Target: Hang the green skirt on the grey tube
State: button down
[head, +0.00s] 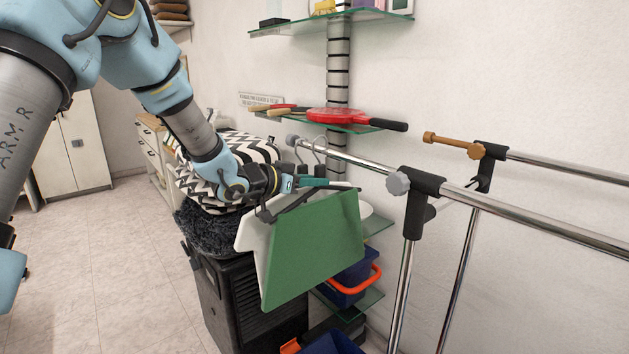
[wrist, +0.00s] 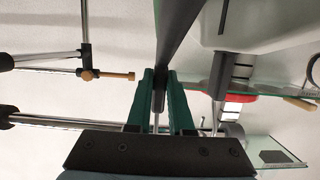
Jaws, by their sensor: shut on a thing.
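The green skirt (head: 312,250) hangs from a dark hanger (head: 297,200) below my gripper (head: 305,184), in the head view. My gripper's teal fingers (wrist: 160,85) are shut on the hanger, whose dark bar (wrist: 176,45) runs up between them in the wrist view. The grey tube (head: 345,160) is a chrome rail with a grey end knob (head: 292,141). It runs from just above my gripper to the right. Hanger hooks (head: 320,150) show close to the rail's end; whether the skirt's hook is over the rail I cannot tell.
A white garment (head: 252,243) hangs directly behind the green skirt. A second rail with a brown end (head: 430,138) stands right. A glass shelf with red paddles (head: 340,117) is behind. A black speaker-like box (head: 235,300) bearing patterned cushions (head: 235,160) stands left of the skirt.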

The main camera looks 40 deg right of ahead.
jog(key=shift+d+f, duration=0.15)
jog(key=shift+f, duration=0.15)
dwell(0.4)
jog(key=shift+d+f+b, duration=0.15)
jog(key=shift+f+b, duration=0.15)
jog(key=shift+b, duration=0.1)
jog(key=shift+f, duration=0.35)
dwell(0.4)
jog(key=c, duration=0.7)
grip_release()
jog(key=shift+c, duration=0.2)
jog(key=shift+a, duration=0.25)
notch_tip(320, 180, up, 3)
jog(key=b, duration=0.3)
send_over(281, 212)
jog(key=shift+s+f, duration=0.15)
jog(key=shift+f, duration=0.05)
